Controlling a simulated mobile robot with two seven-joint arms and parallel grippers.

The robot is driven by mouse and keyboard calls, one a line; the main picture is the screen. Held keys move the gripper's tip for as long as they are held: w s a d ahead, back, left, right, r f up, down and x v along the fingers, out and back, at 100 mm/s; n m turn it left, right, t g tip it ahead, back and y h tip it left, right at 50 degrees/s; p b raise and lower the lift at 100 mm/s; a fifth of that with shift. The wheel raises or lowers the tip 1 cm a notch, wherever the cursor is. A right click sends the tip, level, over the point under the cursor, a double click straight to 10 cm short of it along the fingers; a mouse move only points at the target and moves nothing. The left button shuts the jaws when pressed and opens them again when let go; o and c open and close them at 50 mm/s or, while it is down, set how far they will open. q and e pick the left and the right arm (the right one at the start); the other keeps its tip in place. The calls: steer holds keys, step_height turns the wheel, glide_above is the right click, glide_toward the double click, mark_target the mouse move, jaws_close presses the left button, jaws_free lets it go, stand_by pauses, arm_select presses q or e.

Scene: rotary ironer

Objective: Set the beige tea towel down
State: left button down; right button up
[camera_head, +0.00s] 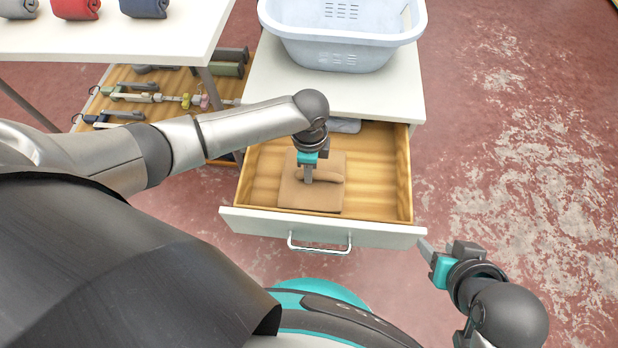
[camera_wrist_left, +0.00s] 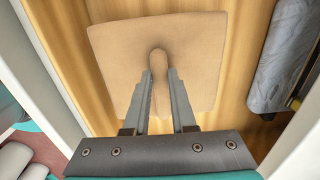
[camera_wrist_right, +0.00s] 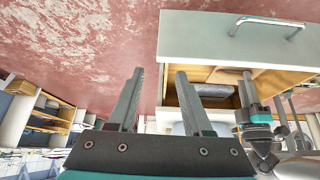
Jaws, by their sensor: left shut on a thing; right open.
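The beige tea towel (camera_head: 325,197) lies flat in the open wooden drawer (camera_head: 377,185), with a raised fold at its middle. My left gripper (camera_head: 308,180) is inside the drawer, shut on that fold; the left wrist view shows the fold of the tea towel (camera_wrist_left: 205,62) between the two fingers (camera_wrist_left: 160,80). The towel appears to rest on the drawer floor. My right gripper (camera_head: 428,250) is open and empty, outside the drawer near its front right corner; its fingers also show in the right wrist view (camera_wrist_right: 155,100).
A grey folded cloth (camera_wrist_left: 280,62) lies at the back of the drawer. A pale laundry basket (camera_head: 345,50) stands on the cabinet top above. At left, a white table (camera_head: 110,38) holds rolled cloths, including a red roll (camera_head: 76,8). The drawer's front panel (camera_head: 380,236) is a raised edge.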

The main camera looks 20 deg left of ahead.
arm_select(q)
steer(key=shift+f+b, duration=0.95)
steer(key=shift+f, duration=1.1)
arm_select(e)
steer(key=w+a+t+y, duration=0.2)
steer(key=w+a+t, duration=0.1)
steer(key=a+t, duration=0.1)
steer(key=shift+w+a+y, duration=0.25)
steer(key=shift+a+y, duration=0.05)
steer(key=shift+a, duration=0.35)
arm_select(q)
steer(key=shift+f+b, duration=0.1)
steer(key=shift+b, duration=0.2)
arm_select(e)
steer(key=shift+r+t, duration=0.15)
steer(key=shift+t, duration=0.15)
arm_select(q)
steer(key=c, duration=0.7)
jaws_free()
steer(key=shift+c, duration=0.2)
arm_select(e)
steer(key=shift+a, duration=0.1)
